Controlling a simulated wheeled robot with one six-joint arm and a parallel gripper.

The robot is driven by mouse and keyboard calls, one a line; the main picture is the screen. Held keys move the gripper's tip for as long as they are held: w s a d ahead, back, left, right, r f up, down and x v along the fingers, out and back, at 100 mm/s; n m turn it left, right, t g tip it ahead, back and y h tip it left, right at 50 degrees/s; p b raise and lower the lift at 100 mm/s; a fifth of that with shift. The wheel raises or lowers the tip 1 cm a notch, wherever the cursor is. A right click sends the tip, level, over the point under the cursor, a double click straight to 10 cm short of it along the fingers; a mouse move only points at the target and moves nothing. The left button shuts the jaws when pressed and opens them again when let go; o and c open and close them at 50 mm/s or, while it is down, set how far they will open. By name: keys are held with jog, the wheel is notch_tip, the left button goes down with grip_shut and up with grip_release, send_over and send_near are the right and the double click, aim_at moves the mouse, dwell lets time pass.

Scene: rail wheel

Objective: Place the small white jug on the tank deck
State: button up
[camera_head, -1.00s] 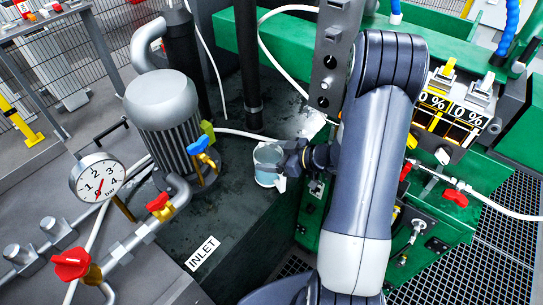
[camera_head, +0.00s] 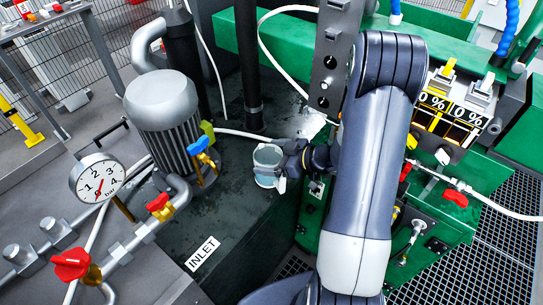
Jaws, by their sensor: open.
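The small jug (camera_head: 267,163) looks pale and translucent, with bluish contents or walls. It stands upright at the right part of the dark tank deck (camera_head: 235,205), near the deck's right edge. My gripper (camera_head: 284,165) is at the jug's right side, with a light fingertip showing by the jug's lower right. The jaws are open around or beside the jug's right side; the exact gap is hidden by my wrist and the jug. I cannot tell whether a finger touches the jug.
A grey pump motor (camera_head: 165,110) stands left of the jug, with a blue-handled valve (camera_head: 201,148) between them. An INLET label (camera_head: 202,253) lies on the front of the deck. A pressure gauge (camera_head: 98,179) and red-handled valves are at left. Green machinery (camera_head: 450,200) stands at right.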

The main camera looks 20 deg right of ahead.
jog(key=v, duration=1.2)
jog(key=x, duration=1.2)
jog(key=shift+a, duration=0.1)
jog(key=shift+r, duration=0.5)
